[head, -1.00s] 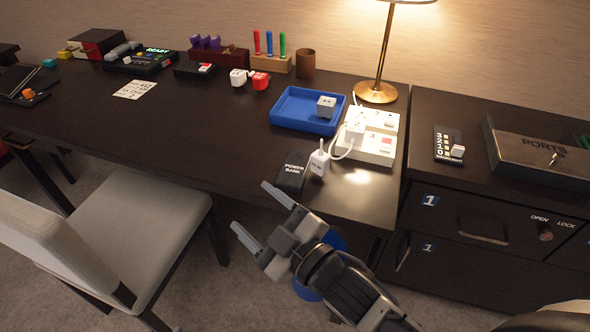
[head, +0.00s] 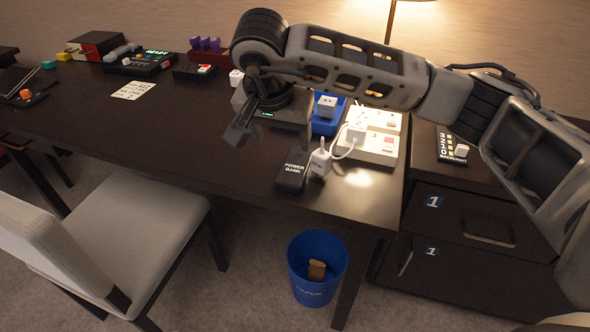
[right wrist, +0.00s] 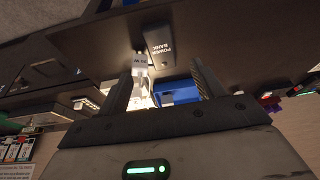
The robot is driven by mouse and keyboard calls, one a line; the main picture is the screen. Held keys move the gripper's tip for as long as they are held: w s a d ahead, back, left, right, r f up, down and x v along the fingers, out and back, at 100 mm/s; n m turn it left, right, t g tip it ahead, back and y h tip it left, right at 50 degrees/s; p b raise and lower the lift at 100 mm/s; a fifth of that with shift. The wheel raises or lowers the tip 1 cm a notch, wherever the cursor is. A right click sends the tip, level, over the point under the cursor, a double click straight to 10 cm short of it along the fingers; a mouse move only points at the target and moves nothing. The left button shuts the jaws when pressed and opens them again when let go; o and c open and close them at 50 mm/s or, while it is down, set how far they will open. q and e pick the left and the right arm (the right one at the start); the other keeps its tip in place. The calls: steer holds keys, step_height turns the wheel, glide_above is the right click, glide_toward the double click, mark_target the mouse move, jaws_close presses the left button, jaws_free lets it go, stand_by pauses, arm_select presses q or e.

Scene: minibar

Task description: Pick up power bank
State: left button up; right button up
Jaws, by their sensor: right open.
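The black power bank (head: 292,170), with white lettering, lies flat near the front edge of the dark desk, beside a white charger plug (head: 320,160). In the right wrist view the power bank (right wrist: 159,50) shows upside down beyond the fingers, with the plug (right wrist: 140,66) beside it. My right gripper (head: 243,132) is above the desk, up and to the left of the power bank, apart from it. Its fingers are open and empty; they also show in the right wrist view (right wrist: 160,76). My left gripper is not in view.
A white power strip (head: 375,147) with a cable and a blue tray (head: 326,126) lie behind the power bank, partly hidden by my arm. A chair (head: 130,240) stands at the front left. A blue bin (head: 318,287) is on the floor.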

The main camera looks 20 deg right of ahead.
glide_above(292, 172)
steer(key=s+a, duration=0.1)
steer(key=s, duration=0.1)
step_height(292, 172, down, 8)
steer(key=shift+f, duration=0.25)
steer(key=shift+a+x, duration=0.2)
steer(key=shift+x, duration=2.8)
steer(key=shift+f, duration=0.1)
steer(key=c, duration=1)
